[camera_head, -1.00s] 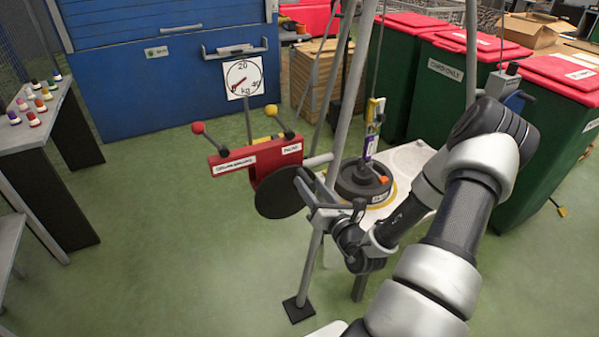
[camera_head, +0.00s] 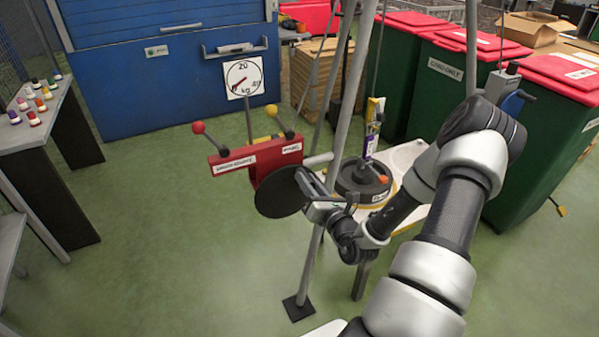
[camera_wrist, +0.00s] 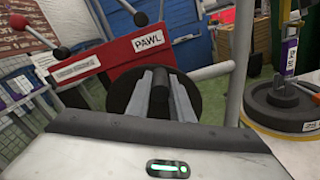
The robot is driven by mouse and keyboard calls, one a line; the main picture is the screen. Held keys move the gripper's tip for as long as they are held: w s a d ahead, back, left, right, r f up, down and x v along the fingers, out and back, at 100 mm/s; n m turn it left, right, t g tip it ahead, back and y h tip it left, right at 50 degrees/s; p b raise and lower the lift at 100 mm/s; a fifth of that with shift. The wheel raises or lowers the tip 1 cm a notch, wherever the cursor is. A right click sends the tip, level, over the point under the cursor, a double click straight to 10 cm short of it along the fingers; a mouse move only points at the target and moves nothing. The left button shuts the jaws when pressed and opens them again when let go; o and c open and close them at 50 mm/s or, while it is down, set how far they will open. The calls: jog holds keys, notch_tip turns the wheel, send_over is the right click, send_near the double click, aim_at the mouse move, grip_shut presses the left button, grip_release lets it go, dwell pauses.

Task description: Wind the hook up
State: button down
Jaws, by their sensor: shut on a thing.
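A red winch housing (camera_head: 256,161), labelled PAWL on one plate, has a round black disc (camera_head: 275,197) on its near side. My gripper (camera_head: 306,184) is at the disc's right edge. In the wrist view my gripper's fingers (camera_wrist: 161,93) are shut on a dark crank handle in front of the disc (camera_wrist: 200,96); the handle is mostly hidden between the fingers. The hook assembly, with yellow and purple parts (camera_head: 371,135), hangs on a line above a black round weight (camera_head: 350,182). I cannot tell whether the hook is joined to the weight.
Grey frame legs (camera_head: 310,262) stand close beside my gripper. A dial gauge (camera_head: 243,78) is behind the winch. Two levers, with a red knob (camera_head: 198,127) and a yellow knob (camera_head: 271,110), rise from the housing.

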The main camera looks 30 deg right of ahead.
jog(key=d+f+m, duration=0.1)
jog(key=d+m+p, duration=0.1)
jog(key=m, duration=0.1)
jog(key=shift+d+f+m, duration=0.25)
jog(key=shift+f+m, duration=0.05)
jog(key=shift+f, duration=0.1)
jog(key=shift+s, duration=0.1)
jog(key=d+f+m, duration=0.1)
jog(key=f+m, duration=0.1)
jog(key=m, duration=0.1)
jog(key=shift+d+f+m+p, duration=0.2)
jog(key=shift+d+m+p, duration=0.1)
jog(key=shift+d+p, duration=0.05)
